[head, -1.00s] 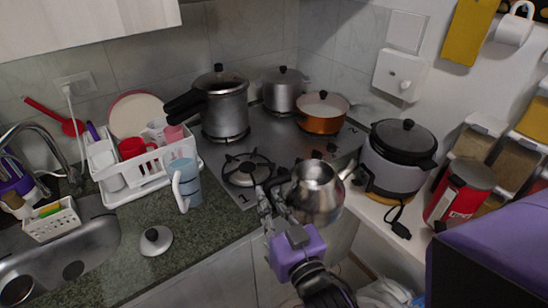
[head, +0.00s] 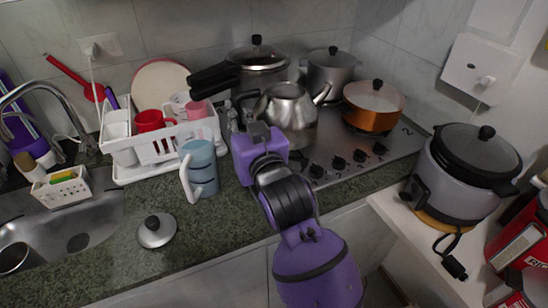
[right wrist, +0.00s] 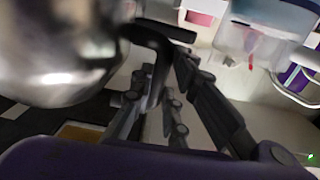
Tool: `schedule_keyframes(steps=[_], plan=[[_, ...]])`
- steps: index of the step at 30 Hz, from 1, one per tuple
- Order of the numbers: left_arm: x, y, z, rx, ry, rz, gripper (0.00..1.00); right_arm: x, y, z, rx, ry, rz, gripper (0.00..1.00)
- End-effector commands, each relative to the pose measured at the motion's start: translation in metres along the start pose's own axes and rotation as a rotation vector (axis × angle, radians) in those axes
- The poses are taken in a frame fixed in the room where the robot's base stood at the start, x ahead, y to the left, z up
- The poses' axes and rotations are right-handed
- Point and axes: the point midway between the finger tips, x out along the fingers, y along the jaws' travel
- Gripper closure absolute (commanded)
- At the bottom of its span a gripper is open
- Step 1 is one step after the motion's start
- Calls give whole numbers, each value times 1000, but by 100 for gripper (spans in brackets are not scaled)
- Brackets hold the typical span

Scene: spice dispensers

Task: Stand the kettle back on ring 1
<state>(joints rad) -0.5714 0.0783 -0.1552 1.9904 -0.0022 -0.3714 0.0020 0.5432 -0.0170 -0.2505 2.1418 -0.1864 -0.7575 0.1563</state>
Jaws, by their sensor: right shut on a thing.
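The steel kettle (head: 290,125) is over the front-left part of the hob (head: 372,160), with its spout pointing right. It looks upright. My right gripper (head: 246,108) is shut on its black handle (right wrist: 160,35), on the kettle's left side. In the right wrist view, the kettle body (right wrist: 55,60) fills the upper left, beside the gripper fingers (right wrist: 165,95). The front-left ring is hidden behind the kettle and gripper, so I cannot tell whether the kettle touches it. My left gripper is not in view.
A pressure cooker (head: 257,75), a steel pot (head: 328,75) and a copper pan (head: 372,108) stand close around the kettle. A blue jug (head: 203,170) and the dish rack (head: 160,160) are left of my gripper. A steel lid (head: 156,230) lies on the counter.

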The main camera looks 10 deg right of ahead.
Motion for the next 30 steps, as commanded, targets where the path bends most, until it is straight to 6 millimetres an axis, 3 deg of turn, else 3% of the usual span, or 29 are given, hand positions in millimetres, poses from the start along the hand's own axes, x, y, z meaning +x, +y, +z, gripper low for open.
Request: schedule_keyframes(steps=[3, 6, 14, 20, 27, 30], plan=[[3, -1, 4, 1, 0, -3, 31, 13, -13, -11, -10, 8, -24, 100], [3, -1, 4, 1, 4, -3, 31, 18, -17, -10, -14, 7, -32, 100], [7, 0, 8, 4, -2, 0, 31, 19, -18, 34, -15, 4, -34, 100], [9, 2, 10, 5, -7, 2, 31, 19, -18, 48, -16, 9, -34, 100], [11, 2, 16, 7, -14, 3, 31, 19, -17, 80, -15, 6, -33, 100], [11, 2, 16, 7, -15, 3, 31, 19, -17, 82, -15, 11, -34, 100]])
